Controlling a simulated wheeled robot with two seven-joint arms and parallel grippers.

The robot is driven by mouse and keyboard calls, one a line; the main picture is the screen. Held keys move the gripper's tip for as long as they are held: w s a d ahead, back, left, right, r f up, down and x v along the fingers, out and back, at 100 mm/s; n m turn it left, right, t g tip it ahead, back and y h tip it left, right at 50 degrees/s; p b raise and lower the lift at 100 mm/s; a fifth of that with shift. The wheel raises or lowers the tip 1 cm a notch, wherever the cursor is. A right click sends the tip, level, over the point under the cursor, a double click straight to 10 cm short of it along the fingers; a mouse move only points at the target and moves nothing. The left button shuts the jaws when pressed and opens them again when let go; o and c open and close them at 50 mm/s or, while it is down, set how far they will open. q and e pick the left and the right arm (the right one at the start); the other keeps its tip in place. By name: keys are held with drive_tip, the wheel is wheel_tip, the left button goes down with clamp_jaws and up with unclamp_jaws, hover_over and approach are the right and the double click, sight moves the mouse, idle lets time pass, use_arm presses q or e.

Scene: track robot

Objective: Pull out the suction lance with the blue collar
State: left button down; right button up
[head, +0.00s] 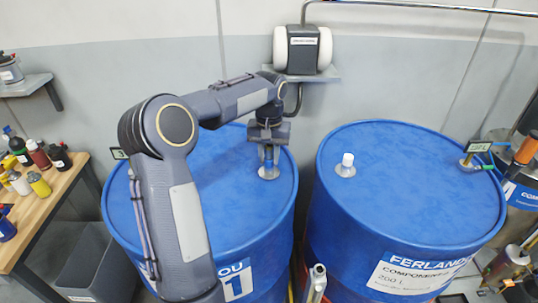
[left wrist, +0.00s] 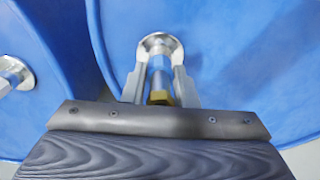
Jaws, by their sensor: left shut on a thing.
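The suction lance with the blue collar (head: 268,154) stands upright in a metal bung on top of the left blue drum (head: 219,184). In the left wrist view the blue collar (left wrist: 159,63) shows between the fingers, with a brass fitting (left wrist: 160,97) nearer the camera and the round metal bung (left wrist: 160,42) beyond. My left gripper (head: 268,142) comes down from above and is shut on the lance; its two metal fingers (left wrist: 160,78) lie on either side of it. The lance's lower part is hidden inside the drum. My right gripper is not in view.
A wall pump (head: 302,48) sits behind. A wooden bench (head: 42,203) with bottles is at left. The space above both drum tops is mostly clear.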

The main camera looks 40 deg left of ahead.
use_arm(q)
drive_tip(key=shift+r+p, duration=0.45)
idle(0.4)
drive_tip(key=shift+r+p, duration=2.15)
drive_tip(key=shift+r, duration=0.25)
